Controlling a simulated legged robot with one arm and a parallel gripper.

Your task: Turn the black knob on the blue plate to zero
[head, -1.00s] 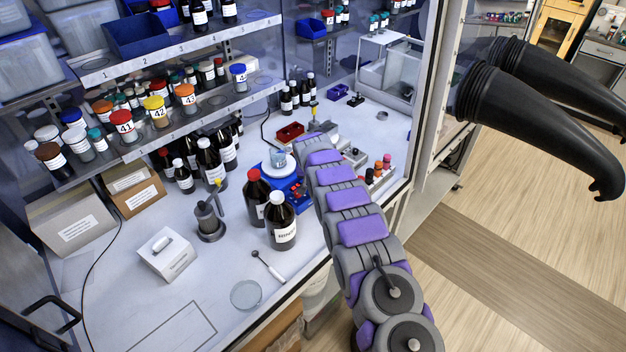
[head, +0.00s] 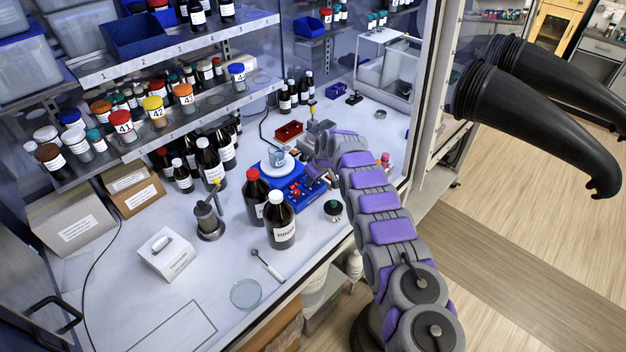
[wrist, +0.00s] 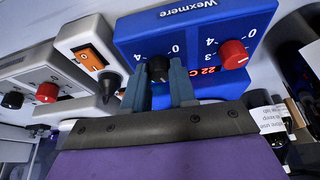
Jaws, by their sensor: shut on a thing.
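The blue plate (head: 296,202) stands on the white bench with a beaker (head: 277,157) on its round white top. In the wrist view its blue front (wrist: 205,28) reads "Wexmere" and has two knobs with printed numbers. The black knob (wrist: 158,66) is on the left, and the red knob (wrist: 233,54) is on the right. My gripper (wrist: 160,75) has a fingertip on each side of the black knob and is shut on it. The knob's pointer is not readable. In the head view my gripper (head: 317,174) is at the right side of the plate's front.
Two brown bottles (head: 281,222) stand left of the plate. A small dark-topped jar (head: 333,210) stands at its front right. In the wrist view, a white device with an orange switch (wrist: 88,58) and a grey box with knobs (wrist: 45,92) are close on the left.

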